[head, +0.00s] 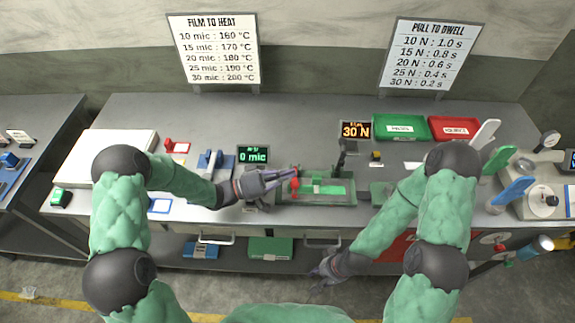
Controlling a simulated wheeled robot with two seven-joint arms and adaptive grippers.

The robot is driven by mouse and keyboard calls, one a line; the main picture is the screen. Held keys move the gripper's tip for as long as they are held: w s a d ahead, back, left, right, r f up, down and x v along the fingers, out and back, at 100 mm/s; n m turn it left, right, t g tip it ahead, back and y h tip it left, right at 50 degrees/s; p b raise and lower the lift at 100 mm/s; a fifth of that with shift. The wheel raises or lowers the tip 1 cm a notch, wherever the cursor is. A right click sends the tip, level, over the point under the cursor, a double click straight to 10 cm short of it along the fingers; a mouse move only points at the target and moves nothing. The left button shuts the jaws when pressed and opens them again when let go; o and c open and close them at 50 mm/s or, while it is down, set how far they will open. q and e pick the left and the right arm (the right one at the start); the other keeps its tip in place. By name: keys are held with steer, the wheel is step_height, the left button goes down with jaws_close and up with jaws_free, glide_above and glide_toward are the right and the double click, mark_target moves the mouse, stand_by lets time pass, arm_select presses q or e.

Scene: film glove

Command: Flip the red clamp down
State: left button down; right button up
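The red clamp (295,187) is a small upright red piece at the left end of a fixture with a green film strip (325,189) on the bench. My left gripper (294,177) reaches in from the left, with its fingertips right at the clamp's upper part. The fingers partly cover the clamp, and I cannot tell whether they touch it or how far apart they are. My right gripper (322,274) hangs low in front of the bench edge, away from the clamp. Its fingers are too small to judge.
A black display reading 0 mic (253,155) stands behind my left gripper. A display reading 30 N (355,131) stands behind the fixture. Green (401,128) and red (456,128) trays are at the back right.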

arm_select(q)
step_height(320, 180, up, 10)
stand_by(0.7)
steer(key=shift+w, duration=0.1)
stand_by(0.3)
